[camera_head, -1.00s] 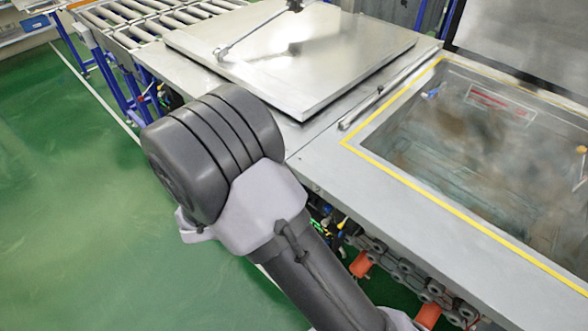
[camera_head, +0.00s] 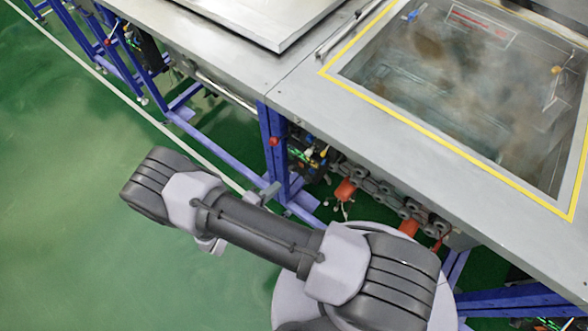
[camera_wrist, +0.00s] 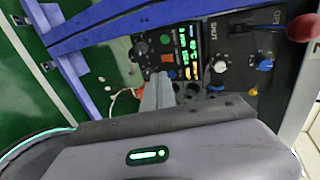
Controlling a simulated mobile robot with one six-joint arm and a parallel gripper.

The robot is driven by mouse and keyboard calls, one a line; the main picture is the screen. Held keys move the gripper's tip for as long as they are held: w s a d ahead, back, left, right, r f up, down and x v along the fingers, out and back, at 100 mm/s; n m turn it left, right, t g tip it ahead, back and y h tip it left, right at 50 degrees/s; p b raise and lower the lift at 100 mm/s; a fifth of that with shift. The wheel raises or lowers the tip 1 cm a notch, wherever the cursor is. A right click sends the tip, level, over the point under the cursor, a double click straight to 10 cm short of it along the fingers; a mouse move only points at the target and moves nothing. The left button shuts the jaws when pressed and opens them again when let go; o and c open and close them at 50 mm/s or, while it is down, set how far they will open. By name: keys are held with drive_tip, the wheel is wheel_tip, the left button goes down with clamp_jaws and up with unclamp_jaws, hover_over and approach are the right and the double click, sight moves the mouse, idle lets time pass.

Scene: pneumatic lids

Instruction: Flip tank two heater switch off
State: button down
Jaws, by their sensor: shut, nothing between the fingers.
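In the wrist view a dark control panel (camera_wrist: 180,55) sits under the table, with round dials, an orange button (camera_wrist: 168,57) and small lit readouts (camera_wrist: 190,50) in green and amber. It also shows small in the head view (camera_head: 308,152). A second dark unit (camera_wrist: 240,55) to its right has a blue knob (camera_wrist: 264,65). I cannot tell which control is the tank two heater switch. My gripper (camera_wrist: 158,78) is shut and empty, its fingers pointing at the lower part of the panel and hiding some of it. Contact cannot be told.
A blue frame leg (camera_head: 272,150) stands left of the panel. A red ball-ended lever (camera_wrist: 302,27) sticks out at the right. A chain (camera_head: 385,195) runs below the tank (camera_head: 480,90) edge. Green floor (camera_head: 80,240) at the left is open.

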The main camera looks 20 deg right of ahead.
sight(300, 163)
drive_tip(key=x, duration=0.3)
drive_tip(key=r+b+x, duration=0.1)
drive_tip(key=x, duration=0.2)
drive_tip(key=b+x, duration=0.1)
drive_tip(key=x, duration=0.2)
drive_tip(key=shift+w+d, duration=0.35)
drive_tip(key=shift+d, duration=0.2)
drive_tip(key=shift+w+d+r, duration=0.15)
drive_tip(key=shift+w+d, duration=0.15)
drive_tip(key=shift+d, duration=0.1)
drive_tip(key=shift+w+d+r, duration=0.15)
drive_tip(key=shift+w+d, duration=0.05)
drive_tip(key=shift+d, duration=0.1)
drive_tip(key=shift+r, duration=0.15)
drive_tip(key=shift+r+p, duration=0.4)
drive_tip(key=shift+r, duration=0.25)
